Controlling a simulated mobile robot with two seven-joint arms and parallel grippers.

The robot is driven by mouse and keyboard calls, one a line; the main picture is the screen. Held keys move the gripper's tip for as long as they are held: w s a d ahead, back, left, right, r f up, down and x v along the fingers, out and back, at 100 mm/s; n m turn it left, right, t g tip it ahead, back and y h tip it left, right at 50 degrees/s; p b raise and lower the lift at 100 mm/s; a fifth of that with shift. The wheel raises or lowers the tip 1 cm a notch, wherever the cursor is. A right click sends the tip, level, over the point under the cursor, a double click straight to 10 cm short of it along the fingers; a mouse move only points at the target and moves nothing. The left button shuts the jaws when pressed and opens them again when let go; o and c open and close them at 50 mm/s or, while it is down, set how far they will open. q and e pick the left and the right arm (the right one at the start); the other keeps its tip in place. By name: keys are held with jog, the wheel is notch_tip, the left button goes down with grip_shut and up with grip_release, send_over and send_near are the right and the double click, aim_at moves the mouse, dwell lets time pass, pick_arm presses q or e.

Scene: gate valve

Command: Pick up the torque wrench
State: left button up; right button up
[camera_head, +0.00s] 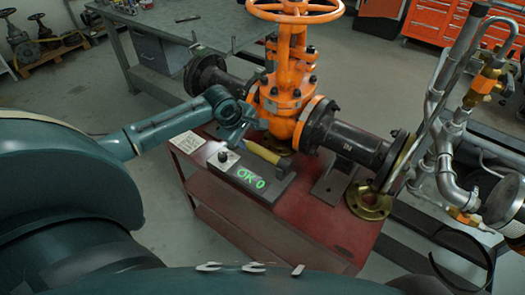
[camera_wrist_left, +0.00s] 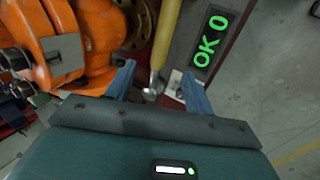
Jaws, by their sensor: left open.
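The torque wrench (camera_head: 262,152) shows as a yellow handle lying beside a dark box with a green "OK 0" display (camera_head: 250,181). In the left wrist view, the wrench (camera_wrist_left: 166,35) has a yellow shaft and a rounded metal end between the two finger tips. My left gripper (camera_head: 238,132) is just above the wrench's near-left end. Its blue fingers (camera_wrist_left: 158,82) are open, one on each side of the wrench end. The rest of the wrench is cut off by the wrist view's top edge. My right gripper is out of view.
An orange gate valve (camera_head: 290,95) with a handwheel stands close behind the wrench, its dark flanged pipes on both sides. The red table (camera_head: 325,222) carries them. A white label sheet (camera_head: 186,142) lies left of the box. Metal piping with a gauge stands at right.

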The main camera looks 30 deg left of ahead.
aim_at(259, 148)
pick_arm(q)
jog(key=b+x, duration=0.1)
jog(key=x, duration=0.6)
jog(key=shift+b+x, duration=0.6)
jog(key=shift+x, duration=2.45)
jog(key=shift+s+d, duration=0.1)
jog(key=shift+s, duration=0.05)
jog(key=shift+c, duration=0.3)
grip_shut()
jog(key=shift+r, duration=0.15)
